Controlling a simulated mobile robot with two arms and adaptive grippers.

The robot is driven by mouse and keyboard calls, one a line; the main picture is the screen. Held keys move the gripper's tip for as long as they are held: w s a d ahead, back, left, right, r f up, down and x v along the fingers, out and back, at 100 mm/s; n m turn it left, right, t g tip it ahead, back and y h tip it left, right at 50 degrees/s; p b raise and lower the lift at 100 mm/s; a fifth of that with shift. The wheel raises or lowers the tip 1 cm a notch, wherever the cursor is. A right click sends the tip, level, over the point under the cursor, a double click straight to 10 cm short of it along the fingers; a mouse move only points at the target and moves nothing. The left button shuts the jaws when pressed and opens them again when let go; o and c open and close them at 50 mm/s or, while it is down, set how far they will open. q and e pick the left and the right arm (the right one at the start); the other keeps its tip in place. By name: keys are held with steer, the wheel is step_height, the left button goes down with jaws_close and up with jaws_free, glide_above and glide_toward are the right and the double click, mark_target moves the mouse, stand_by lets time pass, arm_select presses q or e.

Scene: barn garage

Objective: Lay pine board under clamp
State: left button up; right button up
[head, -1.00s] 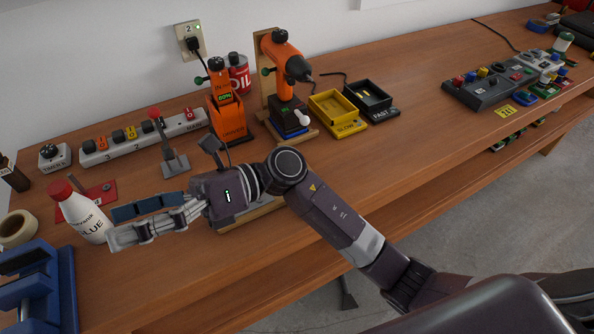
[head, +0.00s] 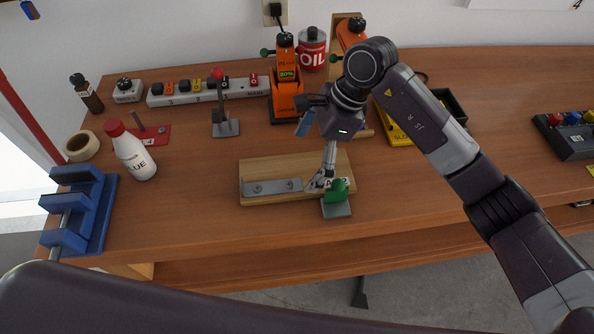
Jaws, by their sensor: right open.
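A pale wooden board (head: 260,164), likely the pine board, lies flat near the table's front edge. A grey metal strip (head: 264,187) with two round fasteners lies along it. A green knob-like part (head: 342,188) on a grey plate (head: 336,209) sits at its right front corner. My right gripper (head: 319,184) points down at the strip's right end, beside the green part. It is open; contact cannot be told. A grey upright with a red ball knob (head: 218,74), perhaps the clamp, stands behind the board. My left gripper is not in view.
A blue vise (head: 86,208) stands at the left front, near a glue bottle (head: 132,153) and tape roll (head: 81,146). Table right of the board is clear.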

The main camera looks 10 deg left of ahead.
mark_target(296, 174)
steer(key=p+x, duration=0.1)
steer(key=x, duration=0.2)
steer(key=shift+f, duration=0.2)
steer(key=shift+a+f, duration=0.15)
steer(key=shift+f, duration=0.15)
steer(key=shift+c, duration=0.4)
steer(key=c, duration=1.4)
steer(key=shift+r, duration=0.1)
